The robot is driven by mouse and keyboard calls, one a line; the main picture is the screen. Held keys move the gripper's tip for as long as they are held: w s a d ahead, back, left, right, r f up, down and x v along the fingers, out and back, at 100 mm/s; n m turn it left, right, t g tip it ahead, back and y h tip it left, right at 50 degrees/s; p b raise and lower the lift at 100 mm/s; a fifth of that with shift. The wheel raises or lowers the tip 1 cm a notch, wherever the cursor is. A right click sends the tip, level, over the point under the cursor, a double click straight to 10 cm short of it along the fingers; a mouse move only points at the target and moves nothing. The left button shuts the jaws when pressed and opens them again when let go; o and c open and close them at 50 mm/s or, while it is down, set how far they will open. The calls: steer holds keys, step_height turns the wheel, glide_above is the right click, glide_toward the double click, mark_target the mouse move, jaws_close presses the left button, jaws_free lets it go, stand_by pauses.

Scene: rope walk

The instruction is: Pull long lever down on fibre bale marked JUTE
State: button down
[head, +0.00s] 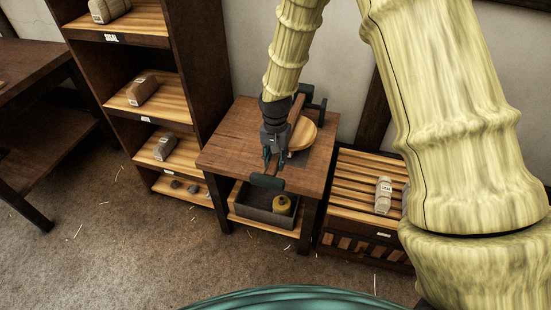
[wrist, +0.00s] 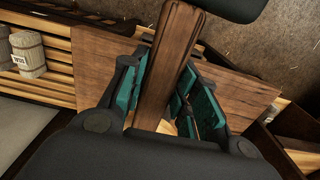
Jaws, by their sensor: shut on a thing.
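A long brown wooden lever (wrist: 172,60) runs between the teal pads of my gripper (wrist: 163,92) in the wrist view. My gripper (head: 274,155) is shut on it above the small table in the head view. A dark crossbar handle (head: 267,181) sits at the lever's near end, and it also shows at the top of the wrist view (wrist: 225,6). A dark bracket (head: 318,98) stands at its far end. A round pale wooden piece (head: 304,134) lies under the lever, partly hidden by my gripper. No label reads clearly as JUTE, and any bale under the lever is hidden.
The table (head: 228,135) has a lower shelf with a grey bin (head: 257,207) and a yellow item (head: 281,204). A shelf unit at left holds bales (head: 142,90). A slatted rack (head: 350,175) at right holds pale bundles (head: 383,192). Straw-strewn floor is open in front.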

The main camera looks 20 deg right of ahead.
steer(key=shift+s+f, duration=0.2)
steer(key=shift+f, duration=0.7)
steer(key=shift+b, duration=0.3)
steer(key=c, duration=1.5)
jaws_free()
steer(key=shift+f, duration=0.1)
steer(key=o, duration=0.4)
steer(key=shift+w+f, duration=0.1)
steer(key=shift+t, duration=0.3)
steer(key=shift+r, duration=0.3)
steer(key=r, duration=1.1)
steer(key=shift+s+a+r, duration=0.2)
steer(key=shift+s+r, duration=0.1)
steer(key=shift+r, duration=0.05)
